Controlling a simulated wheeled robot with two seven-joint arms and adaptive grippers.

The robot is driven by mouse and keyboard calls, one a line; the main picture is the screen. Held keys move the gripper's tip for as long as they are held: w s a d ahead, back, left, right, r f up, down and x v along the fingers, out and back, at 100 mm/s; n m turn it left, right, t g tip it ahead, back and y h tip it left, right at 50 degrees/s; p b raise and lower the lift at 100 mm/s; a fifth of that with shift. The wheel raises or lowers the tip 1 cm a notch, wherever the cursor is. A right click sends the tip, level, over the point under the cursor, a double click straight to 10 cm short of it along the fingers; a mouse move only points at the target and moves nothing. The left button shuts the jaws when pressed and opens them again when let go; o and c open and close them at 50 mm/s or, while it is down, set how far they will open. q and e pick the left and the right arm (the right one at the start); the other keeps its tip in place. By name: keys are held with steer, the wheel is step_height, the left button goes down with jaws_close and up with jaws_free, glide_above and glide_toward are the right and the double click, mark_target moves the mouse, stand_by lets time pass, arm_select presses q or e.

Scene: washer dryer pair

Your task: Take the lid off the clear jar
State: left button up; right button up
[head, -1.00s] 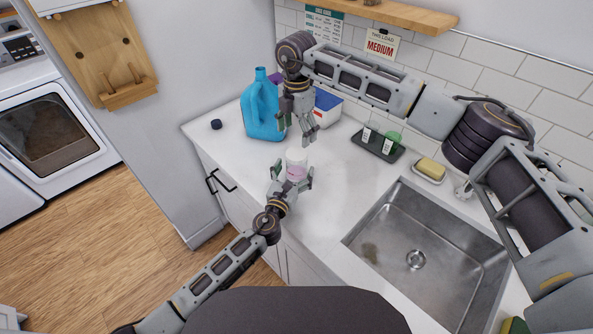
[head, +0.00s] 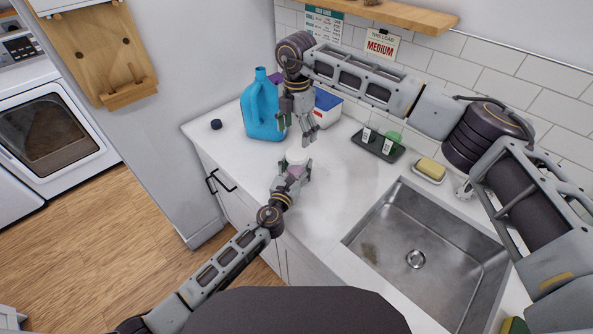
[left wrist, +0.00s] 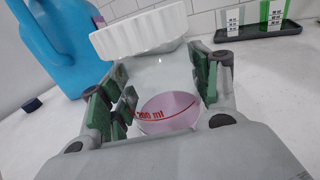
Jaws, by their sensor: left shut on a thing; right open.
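The clear jar (left wrist: 168,85) stands on the counter with pinkish liquid low inside and a red 200 ml mark. Its ribbed white lid (left wrist: 140,32) sits on top and looks tilted in the left wrist view. My left gripper (head: 292,171) is shut on the jar's body below the lid; its green-padded fingers flank the jar in the left wrist view (left wrist: 160,98). In the head view the lid (head: 297,155) is pale and small, and the fingers partly hide the jar. My right gripper (head: 298,138) is open and empty, pointing down just above and behind the jar.
A blue jug (head: 262,112) stands left of the right gripper, with a dark cap (head: 216,124) nearby. A white-and-blue box (head: 327,108) is behind. A dark tray (head: 377,148) holds two small cups. A sink (head: 430,250) opens at front right. The counter between jar and sink is clear.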

arm_select(q)
steer(key=c, duration=1)
arm_select(e)
steer(key=shift+f, duration=0.1)
arm_select(q)
jaws_close()
arm_select(e)
steer(key=shift+s+a+f, duration=0.1)
steer(key=shift+s+f, duration=0.1)
steer(key=shift+f, duration=0.25)
steer(key=shift+s+a+f, duration=0.15)
steer(key=shift+s+a, duration=0.05)
steer(key=shift+a, duration=0.25)
steer(key=m, duration=0.1)
steer(key=r+m, duration=0.1)
steer(key=m, duration=0.1)
steer(key=shift+w+d+r, duration=0.1)
steer(key=shift+w+d, duration=0.05)
steer(key=shift+w, duration=0.15)
steer(key=m, duration=0.3)
steer(key=shift+w+d+r, duration=0.1)
steer(key=shift+d, duration=0.2)
steer(key=shift+d+m, duration=0.1)
steer(key=shift+m, duration=1.3)
steer(key=shift+f, duration=0.2)
